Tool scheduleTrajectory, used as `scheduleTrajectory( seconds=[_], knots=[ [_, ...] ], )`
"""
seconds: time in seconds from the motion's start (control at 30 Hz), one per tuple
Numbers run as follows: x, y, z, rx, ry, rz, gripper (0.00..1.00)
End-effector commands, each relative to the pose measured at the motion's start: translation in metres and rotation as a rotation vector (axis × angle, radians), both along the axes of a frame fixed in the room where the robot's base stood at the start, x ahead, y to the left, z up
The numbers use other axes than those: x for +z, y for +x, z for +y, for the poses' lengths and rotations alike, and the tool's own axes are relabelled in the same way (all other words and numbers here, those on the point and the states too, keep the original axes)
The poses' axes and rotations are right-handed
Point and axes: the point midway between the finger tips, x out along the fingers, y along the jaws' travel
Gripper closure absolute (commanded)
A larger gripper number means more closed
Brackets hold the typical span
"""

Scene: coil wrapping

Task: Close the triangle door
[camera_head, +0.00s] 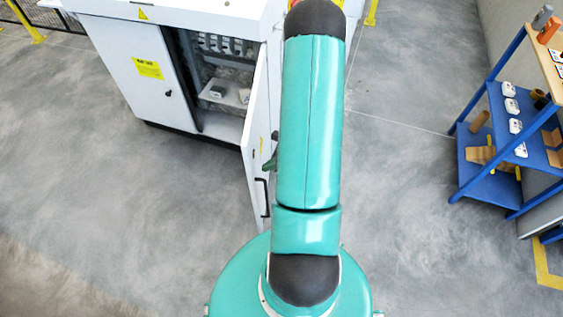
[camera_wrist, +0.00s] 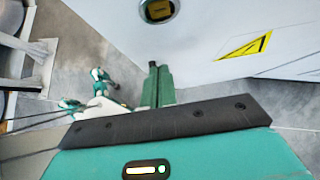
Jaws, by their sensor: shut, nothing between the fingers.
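The white cabinet (camera_head: 115,55) stands at the upper left in the head view. Its right-hand door (camera_head: 258,120) stands open, swung out toward me, with a black handle (camera_head: 265,197) on its outer face. In the wrist view a white panel (camera_wrist: 215,30) bears a yellow triangle sign (camera_wrist: 246,46) and a round metal fitting (camera_wrist: 158,11). My gripper (camera_wrist: 157,84) is shut and empty at the panel's lower edge. In the head view my gripper (camera_head: 269,164) shows beside the door's outer face, partly hidden by my arm. I cannot tell whether it touches the door.
The cabinet's left door (camera_head: 140,75) is closed and has a yellow label. Small parts lie on a shelf inside the open bay. A blue shelf rack (camera_head: 487,150) with several items stands at the right. The grey floor (camera_head: 150,215) left of the open door is clear.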

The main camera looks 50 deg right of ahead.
Motion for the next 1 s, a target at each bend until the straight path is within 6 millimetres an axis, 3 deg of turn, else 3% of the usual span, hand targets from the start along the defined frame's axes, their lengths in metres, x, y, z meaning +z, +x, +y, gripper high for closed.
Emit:
scheduleTrajectory(
  seconds=[0.2, 0.73, 1.0],
  knots=[
    [0.0, 0.017, 0.013, 0.002, 0.0, 0.001, 1.0],
    [0.0, 0.021, 0.015, -0.002, 0.001, 0.0, 1.0],
    [0.0, 0.037, 0.02, -0.03, 0.001, 0.0, 1.0]
  ],
)
